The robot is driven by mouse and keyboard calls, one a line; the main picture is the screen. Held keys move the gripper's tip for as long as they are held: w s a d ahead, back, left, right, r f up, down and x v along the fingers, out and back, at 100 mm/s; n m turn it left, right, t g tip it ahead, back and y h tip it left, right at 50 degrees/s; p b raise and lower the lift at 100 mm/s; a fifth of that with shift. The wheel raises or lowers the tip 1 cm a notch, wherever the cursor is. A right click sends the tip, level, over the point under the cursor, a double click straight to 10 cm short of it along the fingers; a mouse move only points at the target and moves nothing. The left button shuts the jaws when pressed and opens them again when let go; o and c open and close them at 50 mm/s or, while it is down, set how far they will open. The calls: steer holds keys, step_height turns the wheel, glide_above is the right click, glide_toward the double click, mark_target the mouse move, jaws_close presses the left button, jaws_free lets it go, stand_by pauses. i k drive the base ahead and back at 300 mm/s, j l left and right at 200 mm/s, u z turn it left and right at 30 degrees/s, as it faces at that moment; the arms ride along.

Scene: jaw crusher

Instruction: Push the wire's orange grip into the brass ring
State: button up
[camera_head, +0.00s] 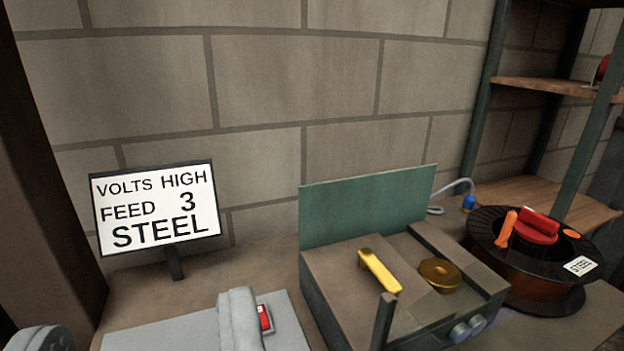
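An orange grip (507,229) stands tilted on the dark wire spool (481,250) at the right, beside the spool's red hub. The wire itself cannot be made out. The brass ring (440,273) lies on the top of a brown box-like feeder (340,283), left of the spool and apart from the orange grip. A yellow bar handle (380,270) lies left of the ring.
A sign (156,208) reads "VOLTS HIGH, FEED 3, STEEL". The spool's label (580,266) reads STEEL. A green panel (368,207) stands behind the feeder. A grey device (160,335) with a red switch sits at bottom left. A shelf (550,203) stands at right.

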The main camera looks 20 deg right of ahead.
mark_target(511, 217)
steer(key=z, duration=1.35)
steer(key=u, duration=0.35)
